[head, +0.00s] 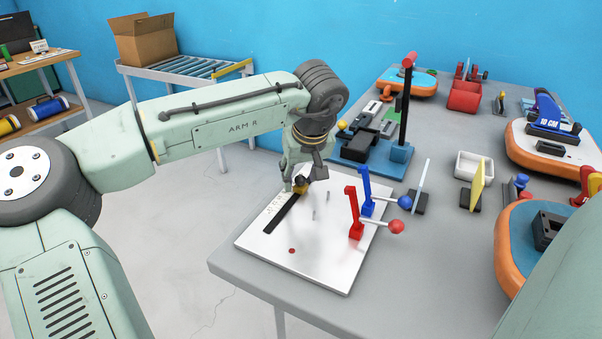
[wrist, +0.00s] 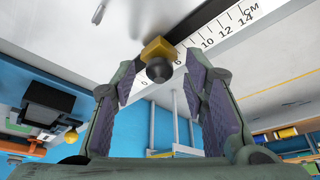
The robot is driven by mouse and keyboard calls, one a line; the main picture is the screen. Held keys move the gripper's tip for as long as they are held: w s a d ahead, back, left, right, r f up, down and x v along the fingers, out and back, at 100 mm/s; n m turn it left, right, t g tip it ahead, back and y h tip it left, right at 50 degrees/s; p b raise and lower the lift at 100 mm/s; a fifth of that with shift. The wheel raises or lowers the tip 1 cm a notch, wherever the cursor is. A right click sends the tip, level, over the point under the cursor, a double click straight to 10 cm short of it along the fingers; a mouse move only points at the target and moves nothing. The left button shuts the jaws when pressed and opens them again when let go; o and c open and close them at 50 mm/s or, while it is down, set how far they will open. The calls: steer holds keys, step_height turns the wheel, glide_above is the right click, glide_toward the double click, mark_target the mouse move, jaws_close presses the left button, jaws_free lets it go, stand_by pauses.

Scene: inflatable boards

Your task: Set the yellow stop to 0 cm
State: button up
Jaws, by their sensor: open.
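The yellow stop (wrist: 157,48) with its round black knob (wrist: 158,70) sits on a printed centimetre scale (wrist: 222,38) in the wrist view. A "0" shows just below and left of the knob; 10, 12 and 14 lie toward the upper right. The stop hides part of the scale, so its exact reading cannot be told. In the head view the stop (head: 300,188) is at the far end of the black slot (head: 283,213) on the white plate (head: 270,255). My gripper (wrist: 162,72) is open, its padded fingers on either side of the knob with visible gaps.
A red lever (head: 354,213) and a blue lever (head: 366,190) stand on the plate's right side. A blue-based fixture with a black post (head: 405,105) stands behind. A white tray (head: 473,166) and other boards lie to the right. The plate's near part is mostly clear.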

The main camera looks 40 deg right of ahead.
steer(key=shift+c, duration=0.5)
jaws_close()
